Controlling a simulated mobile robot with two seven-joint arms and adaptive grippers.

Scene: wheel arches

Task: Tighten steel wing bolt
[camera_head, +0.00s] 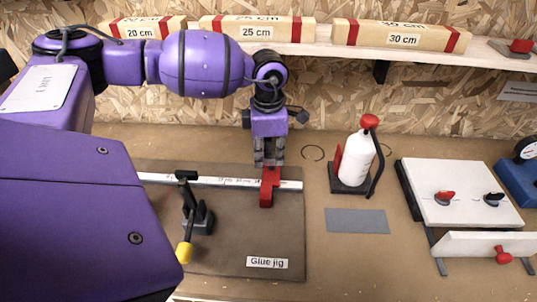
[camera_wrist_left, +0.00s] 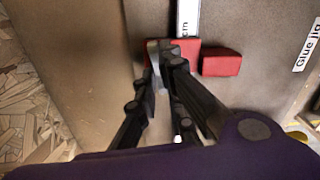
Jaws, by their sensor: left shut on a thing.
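My left gripper (camera_head: 269,160) points down over the glue jig (camera_head: 245,235). It is shut on a small part at the red stop (camera_head: 267,192), which sits on the white measuring bar (camera_head: 222,182). The held part looks like the steel wing bolt, but the fingers hide most of it. In the left wrist view, the closed fingertips (camera_wrist_left: 165,52) are at the red stop (camera_wrist_left: 186,48), with another red block (camera_wrist_left: 221,62) beside it. My right gripper does not show.
A black clamp with a yellow handle (camera_head: 184,251) stands on the jig, left of the gripper. A white bottle (camera_head: 357,160) with a red cap and a white panel box (camera_head: 458,192) stand to the right. A shelf (camera_head: 320,47) with labelled wooden beams runs behind.

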